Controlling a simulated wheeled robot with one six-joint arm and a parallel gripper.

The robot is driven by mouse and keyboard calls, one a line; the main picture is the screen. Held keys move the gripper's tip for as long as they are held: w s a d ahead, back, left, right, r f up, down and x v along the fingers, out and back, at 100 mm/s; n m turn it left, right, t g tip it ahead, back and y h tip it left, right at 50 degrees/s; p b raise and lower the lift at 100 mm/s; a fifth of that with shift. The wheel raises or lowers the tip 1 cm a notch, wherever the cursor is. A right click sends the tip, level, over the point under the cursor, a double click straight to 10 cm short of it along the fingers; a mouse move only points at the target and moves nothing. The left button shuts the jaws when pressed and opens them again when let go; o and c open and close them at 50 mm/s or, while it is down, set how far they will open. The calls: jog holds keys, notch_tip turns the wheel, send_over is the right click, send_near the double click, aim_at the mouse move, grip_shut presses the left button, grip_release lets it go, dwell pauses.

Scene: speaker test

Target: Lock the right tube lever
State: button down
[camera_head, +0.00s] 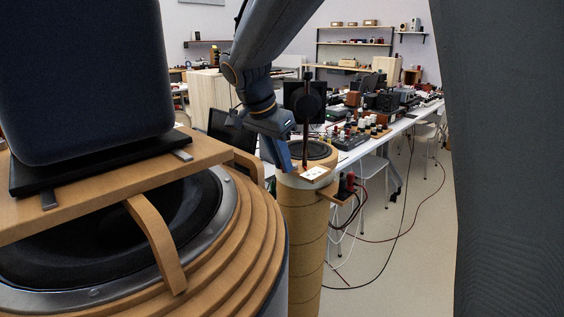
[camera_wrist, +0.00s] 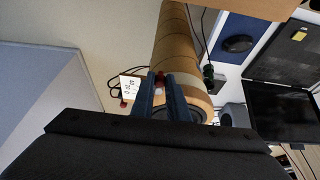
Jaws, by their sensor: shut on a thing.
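The right tube is a tan, ringed cardboard column (camera_head: 303,235) in the middle of the head view, with a speaker cone on top. It also shows in the wrist view (camera_wrist: 170,38). My gripper (camera_head: 304,168) is at the tube's top, by a small white printed card (camera_head: 315,173).
Red and black plugs (camera_head: 346,185) with hanging cables stick out beside the tube. A large wooden-ringed speaker (camera_head: 240,245) fills the left front. A white table (camera_head: 365,147) with equipment stands behind. A dark panel (camera_head: 505,160) blocks the right side. Open floor lies between.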

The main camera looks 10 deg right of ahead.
dwell(0.3)
jog(key=c, duration=1.7)
grip_release()
jog(key=shift+r, duration=0.1)
jog(key=v, duration=0.7)
jog(key=shift+a+r+b, duration=0.1)
jog(key=shift+r+b, duration=0.2)
jog(key=shift+s, duration=0.1)
jog(key=s+d+f+n+g+y, duration=0.1)
jog(key=s+d+f+n, duration=0.1)
jog(key=s+f, duration=0.5)
jog(key=s+d+f+n+y+p, duration=0.1)
jog(key=s+d+f+n, duration=0.2)
jog(key=s+f+n, duration=0.2)
jog(key=s+d+f+n+g+y+p, duration=0.1)
jog(key=s+f+n, duration=0.3)
jog(key=s+f, duration=0.4)
jog(key=shift+s+d+f+g+y, duration=0.2)
jog(key=shift+s+d, duration=0.15)
jog(key=shift+s, duration=0.3)
jog(key=shift+s+d+f+g+y, duration=0.1)
jog(key=shift+s+d+f+y, duration=0.2)
jog(key=shift+s, duration=0.4)
